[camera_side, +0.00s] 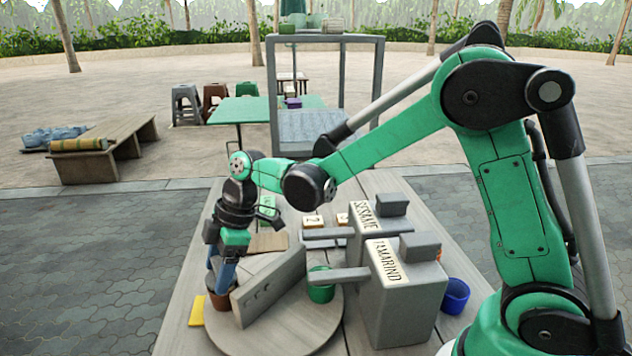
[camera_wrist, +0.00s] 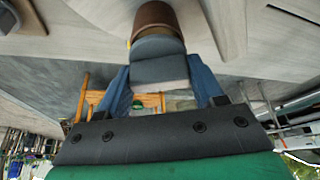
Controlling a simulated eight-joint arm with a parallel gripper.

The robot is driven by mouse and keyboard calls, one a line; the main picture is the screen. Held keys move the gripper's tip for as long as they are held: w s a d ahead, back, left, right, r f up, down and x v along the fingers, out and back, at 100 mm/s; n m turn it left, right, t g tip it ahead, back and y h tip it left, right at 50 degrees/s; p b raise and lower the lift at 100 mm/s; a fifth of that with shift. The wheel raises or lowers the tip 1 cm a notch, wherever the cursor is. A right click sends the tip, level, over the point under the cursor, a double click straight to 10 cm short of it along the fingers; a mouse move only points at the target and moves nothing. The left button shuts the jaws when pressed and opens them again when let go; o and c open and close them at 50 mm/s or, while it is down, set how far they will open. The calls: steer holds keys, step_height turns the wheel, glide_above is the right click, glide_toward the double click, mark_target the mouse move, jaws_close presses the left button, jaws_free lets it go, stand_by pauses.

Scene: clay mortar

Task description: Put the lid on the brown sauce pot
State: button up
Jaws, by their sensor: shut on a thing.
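The brown sauce pot (camera_side: 220,301) stands upright at the left part of the round grey board, partly hidden behind the grey slab. My gripper (camera_side: 222,281) points down right above it. In the wrist view, the blue fingers of my gripper (camera_wrist: 160,85) are shut on the grey lid (camera_wrist: 157,47) by its block-shaped handle. The lid lies in line with the mouth of the brown pot (camera_wrist: 155,16) and overlaps it in this view. I cannot tell whether the lid rests on the rim or hangs just above it.
A tilted grey slab (camera_side: 268,287) stands close beside the pot. A green pot (camera_side: 321,291) and a grey box marked TAMARIND (camera_side: 412,300) stand to the right, with a blue pot (camera_side: 455,296) beyond. A yellow card (camera_side: 196,312) lies at left. The board's front (camera_side: 290,338) is clear.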

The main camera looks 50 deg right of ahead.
steer(key=shift+f, duration=0.45)
stand_by(0.9)
steer(key=o, duration=1.3)
steer(key=shift+o, duration=0.2)
steer(key=shift+r, duration=3.55)
steer(key=shift+r, duration=2.5)
steer(key=c, duration=1.4)
